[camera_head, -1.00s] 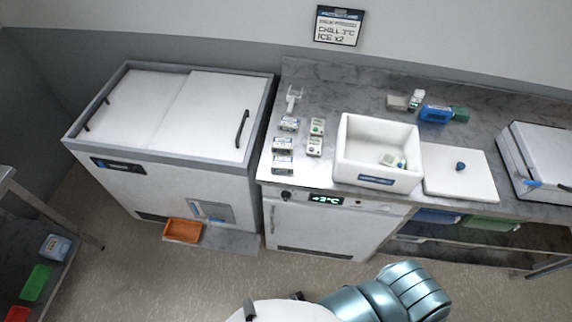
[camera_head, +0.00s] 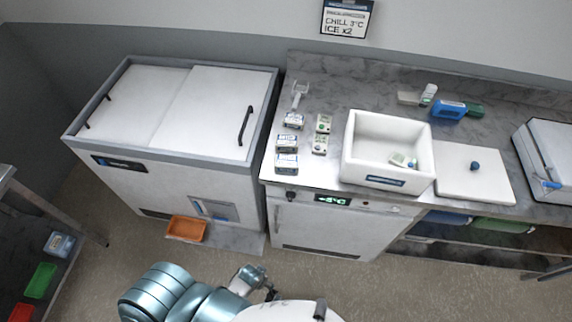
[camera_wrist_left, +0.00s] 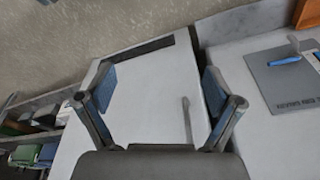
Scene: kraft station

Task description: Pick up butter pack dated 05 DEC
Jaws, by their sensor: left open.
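Several small packs stand on the left part of the steel counter. Three white packs with dark labels (camera_head: 286,162) form one column, and two with green marks (camera_head: 320,144) stand beside them. The dates are too small to read, so I cannot tell which pack is dated 05 DEC. My left gripper (camera_head: 268,291) is low in front of the counter, well away from the packs. In the left wrist view my left gripper (camera_wrist_left: 158,74) is open and empty, its fingers over a white appliance front. My right gripper is not in view.
A white open box (camera_head: 388,185) with small items inside stands right of the packs, beside a white lid (camera_head: 474,181). A chest freezer (camera_head: 173,112) is on the left, with an orange tray (camera_head: 186,229) at its foot. Blue and green items (camera_head: 449,110) lie at the back.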

